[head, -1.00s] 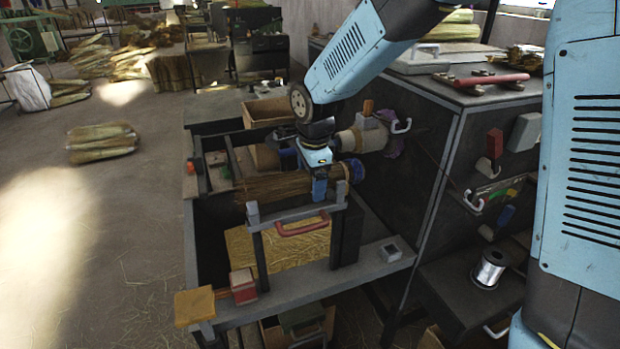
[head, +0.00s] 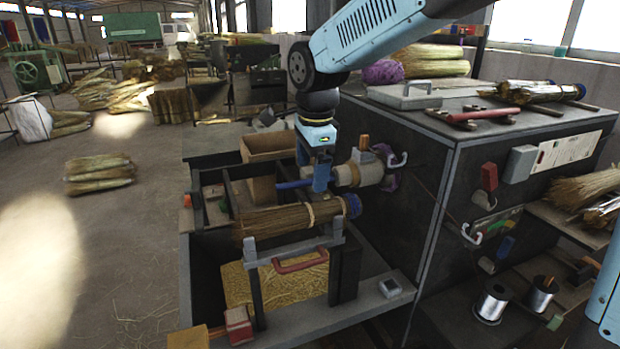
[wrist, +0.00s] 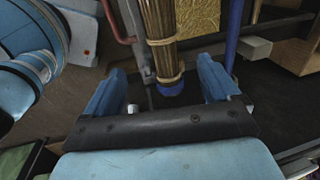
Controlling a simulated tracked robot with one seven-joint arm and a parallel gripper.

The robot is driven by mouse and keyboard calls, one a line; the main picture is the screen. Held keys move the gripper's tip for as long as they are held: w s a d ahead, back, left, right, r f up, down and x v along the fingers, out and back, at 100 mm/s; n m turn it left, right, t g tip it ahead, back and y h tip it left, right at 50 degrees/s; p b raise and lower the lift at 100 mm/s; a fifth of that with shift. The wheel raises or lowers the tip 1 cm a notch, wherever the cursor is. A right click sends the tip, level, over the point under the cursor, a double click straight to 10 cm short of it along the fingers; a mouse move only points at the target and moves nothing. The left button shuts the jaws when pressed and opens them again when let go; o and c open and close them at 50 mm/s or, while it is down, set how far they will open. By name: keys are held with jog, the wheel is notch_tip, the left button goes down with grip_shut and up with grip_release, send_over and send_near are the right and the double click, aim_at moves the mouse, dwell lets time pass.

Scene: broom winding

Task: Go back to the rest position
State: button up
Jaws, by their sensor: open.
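My gripper (head: 318,178) is above the winding bench in the head view, with its blue fingers pointing down. In the wrist view my gripper (wrist: 165,88) has its two blue fingers wide apart, with nothing held between them. A broom bundle (head: 285,218) of brown straw with a blue end cap lies on the bench below and in front of the gripper, apart from it. The bundle also shows in the wrist view (wrist: 162,35), running up from between the fingertips, its blue end nearest.
A red handle (head: 300,262) on a grey frame stands at the bench's front. A dark cabinet (head: 400,190) with red and white fittings is close on the right. A cardboard box (head: 268,146) sits behind the bundle. The floor at left is mostly clear, with a straw pile (head: 100,172).

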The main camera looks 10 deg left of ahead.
jog(key=shift+r, duration=0.1)
jog(key=s+d+r+n+t, duration=0.1)
jog(key=s+d+r+n, duration=0.15)
jog(key=d, duration=0.65)
jog(key=s+d+r+n+t, duration=0.1)
jog(key=s+d+n, duration=0.2)
jog(key=d, duration=0.6)
jog(key=s+d+r+n+t, duration=0.1)
jog(key=s+d+r+n, duration=0.15)
jog(key=d, duration=0.65)
jog(key=s+d+f+n+h, duration=0.1)
jog(key=s+d+f+n, duration=0.2)
jog(key=s+d, duration=0.3)
jog(key=shift+s+d+n+t, duration=0.4)
jog(key=shift+s, duration=0.65)
